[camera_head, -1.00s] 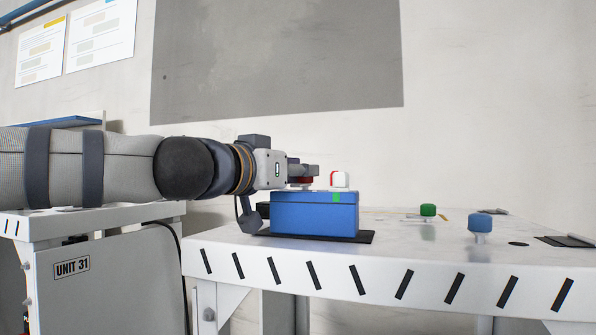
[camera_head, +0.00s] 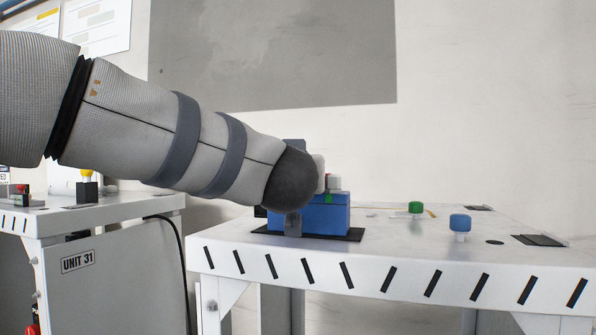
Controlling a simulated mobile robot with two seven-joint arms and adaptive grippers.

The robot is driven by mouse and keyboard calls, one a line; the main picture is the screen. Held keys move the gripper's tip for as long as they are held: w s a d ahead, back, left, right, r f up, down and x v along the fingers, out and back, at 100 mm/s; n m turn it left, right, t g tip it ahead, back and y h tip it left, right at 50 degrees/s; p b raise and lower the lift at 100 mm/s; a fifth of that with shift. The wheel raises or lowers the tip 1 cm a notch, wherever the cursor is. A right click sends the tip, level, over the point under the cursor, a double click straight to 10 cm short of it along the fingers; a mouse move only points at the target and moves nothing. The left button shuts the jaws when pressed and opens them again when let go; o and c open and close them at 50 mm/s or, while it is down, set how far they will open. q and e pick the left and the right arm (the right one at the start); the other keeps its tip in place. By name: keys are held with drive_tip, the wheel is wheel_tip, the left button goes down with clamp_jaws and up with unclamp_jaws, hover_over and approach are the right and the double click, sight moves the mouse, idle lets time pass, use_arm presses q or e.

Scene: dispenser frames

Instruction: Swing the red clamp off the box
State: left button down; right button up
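The blue box (camera_head: 325,218) stands on a dark mat (camera_head: 350,236) on the white table. The rest of the clamp is hidden. My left arm comes in from the left and its dark rounded joint covers the left part of the box. The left gripper's fingers are hidden behind this arm, so I cannot see whether they touch the clamp. My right gripper is not in view.
A green knob (camera_head: 416,208) and a blue knob (camera_head: 460,224) stand on the table to the right of the box. A flat dark plate (camera_head: 539,240) lies at the right. A second bench marked UNIT 31 (camera_head: 78,261) stands at the left.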

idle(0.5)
use_arm(q)
drive_tip(key=c, duration=1.4)
unclamp_jaws()
drive_tip(key=shift+o, duration=0.2)
